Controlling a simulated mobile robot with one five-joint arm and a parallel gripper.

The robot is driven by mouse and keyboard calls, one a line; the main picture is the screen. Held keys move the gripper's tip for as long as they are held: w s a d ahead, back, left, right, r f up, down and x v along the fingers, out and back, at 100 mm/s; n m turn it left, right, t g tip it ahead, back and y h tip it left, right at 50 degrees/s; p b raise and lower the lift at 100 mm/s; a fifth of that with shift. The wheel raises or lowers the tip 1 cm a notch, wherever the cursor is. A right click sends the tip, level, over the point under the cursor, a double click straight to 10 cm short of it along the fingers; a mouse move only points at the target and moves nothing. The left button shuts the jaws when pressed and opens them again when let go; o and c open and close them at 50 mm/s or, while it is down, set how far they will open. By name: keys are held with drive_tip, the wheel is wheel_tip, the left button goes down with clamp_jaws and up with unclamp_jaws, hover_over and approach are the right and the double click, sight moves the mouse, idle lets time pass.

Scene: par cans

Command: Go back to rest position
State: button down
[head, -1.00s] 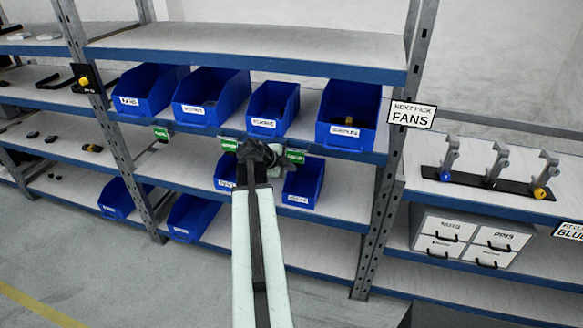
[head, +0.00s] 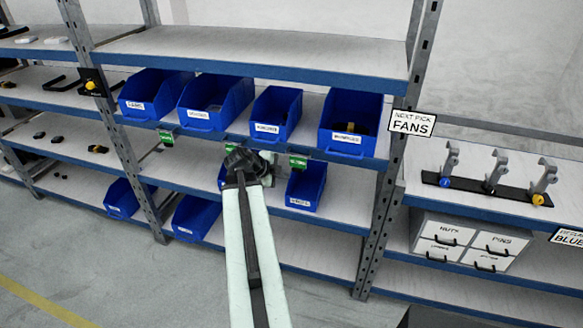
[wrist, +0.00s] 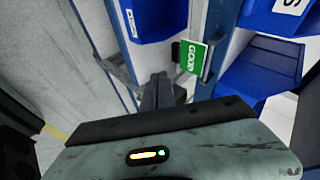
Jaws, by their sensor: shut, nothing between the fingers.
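My gripper (head: 243,160) is at the end of my pale arm, in front of the middle shelf of the rack in the head view. It hides part of a blue bin behind it. In the wrist view my gripper (wrist: 158,82) is shut and empty, its fingers pointing away to the shelf. A green "GOOD" tag (wrist: 190,58) shows just right of the fingers, apart from them as far as I can tell.
Blue bins (head: 278,113) stand along the upper shelf, with others lower down. A "NEXT PICK FANS" sign (head: 411,123) hangs on the right post. Grey hooks (head: 495,170) and white drawers (head: 467,243) are at the right. The floor (head: 90,270) at left is clear.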

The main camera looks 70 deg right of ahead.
drive_tip(key=p+v, duration=0.2)
drive_tip(key=v, duration=0.4)
drive_tip(key=shift+a+f, duration=0.1)
drive_tip(key=w+a+f+n+t, duration=0.2)
drive_tip(key=w+a+n+t, duration=0.35)
drive_tip(key=w+a, duration=1.75)
drive_tip(key=w+a+f+n+y, duration=0.2)
drive_tip(key=w+a+n, duration=0.25)
drive_tip(key=a, duration=0.55)
drive_tip(key=w+a+f+n+y, duration=0.15)
drive_tip(key=w+a+n, duration=0.3)
drive_tip(key=a, duration=0.45)
drive_tip(key=s+a+f+n+g+y, duration=0.1)
drive_tip(key=s+a+n+y, duration=0.1)
drive_tip(key=a+n, duration=0.6)
drive_tip(key=s+a+f+n+g+y, duration=0.1)
drive_tip(key=s+a+n+y, duration=0.1)
drive_tip(key=a+n, duration=0.6)
drive_tip(key=n+y, duration=0.1)
drive_tip(key=n, duration=0.4)
drive_tip(key=shift+s, duration=0.25)
